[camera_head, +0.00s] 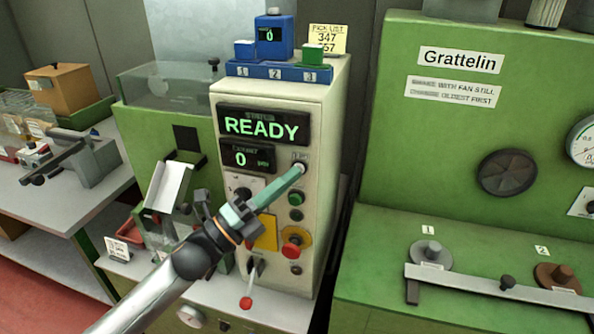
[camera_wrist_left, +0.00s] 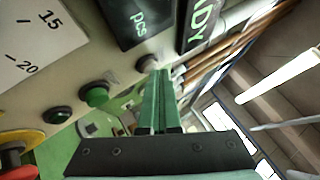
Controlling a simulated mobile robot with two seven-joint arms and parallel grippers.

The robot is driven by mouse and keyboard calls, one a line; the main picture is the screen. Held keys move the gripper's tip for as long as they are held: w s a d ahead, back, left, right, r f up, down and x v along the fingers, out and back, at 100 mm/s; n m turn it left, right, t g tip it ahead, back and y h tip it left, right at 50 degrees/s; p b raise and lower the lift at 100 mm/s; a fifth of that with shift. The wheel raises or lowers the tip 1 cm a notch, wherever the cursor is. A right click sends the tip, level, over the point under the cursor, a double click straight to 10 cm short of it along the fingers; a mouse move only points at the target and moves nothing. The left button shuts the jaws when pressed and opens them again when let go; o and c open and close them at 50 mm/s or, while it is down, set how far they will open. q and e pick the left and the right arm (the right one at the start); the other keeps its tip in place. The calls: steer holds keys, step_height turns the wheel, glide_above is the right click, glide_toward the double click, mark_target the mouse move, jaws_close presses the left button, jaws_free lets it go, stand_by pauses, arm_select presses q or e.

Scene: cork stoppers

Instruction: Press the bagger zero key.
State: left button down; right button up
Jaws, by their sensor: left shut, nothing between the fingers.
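The bagger (camera_head: 300,110) is a cream cabinet. Its upper display reads READY and the display below reads 0 pcs. My right gripper is in neither view.
Below the key are a green button (camera_head: 296,198), a dark button (camera_head: 296,215) and a red knob on a yellow plate (camera_head: 303,240). A red-tipped lever (camera_head: 246,302) hangs lower. A green machine (camera_head: 470,120) stands on the right. Blue blocks stand on top of the cabinet.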

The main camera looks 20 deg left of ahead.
arm_select(q)
steer(key=shift+s, duration=0.85)
steer(key=s, duration=0.5)
steer(key=shift+a+p, duration=0.15)
steer(key=shift+p, duration=0.2)
